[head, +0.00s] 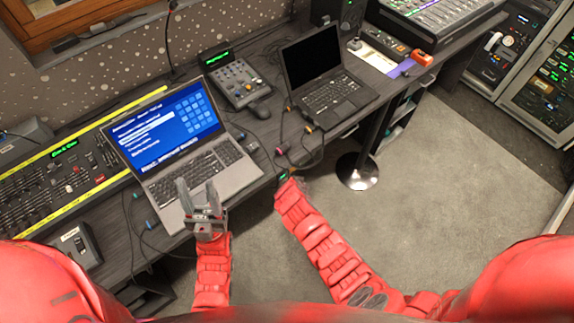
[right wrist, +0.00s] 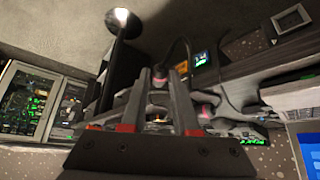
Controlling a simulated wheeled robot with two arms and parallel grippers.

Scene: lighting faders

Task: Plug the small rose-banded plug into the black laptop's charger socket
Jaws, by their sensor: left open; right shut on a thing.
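The black laptop (head: 315,80) stands open on the desk, right of centre in the head view; its charger socket cannot be made out. My right gripper (right wrist: 159,77) is shut on a small dark plug (right wrist: 158,84) with a pinkish band, and a cable arcs up from it in the right wrist view. In the head view my right arm ends at the desk's front edge, below and left of the black laptop; its fingers are hard to make out there. My left gripper (head: 201,200) is open and empty over the front edge of the grey laptop (head: 205,172).
An orange-banded plug (head: 308,128) lies near the black laptop's front left corner, among dark cables. Blue-tipped plugs (head: 151,224) hang near the grey laptop. A small mixer (head: 232,78) and a mouse (head: 260,110) stand between the laptops. Open carpet (head: 440,160) lies right of the desk.

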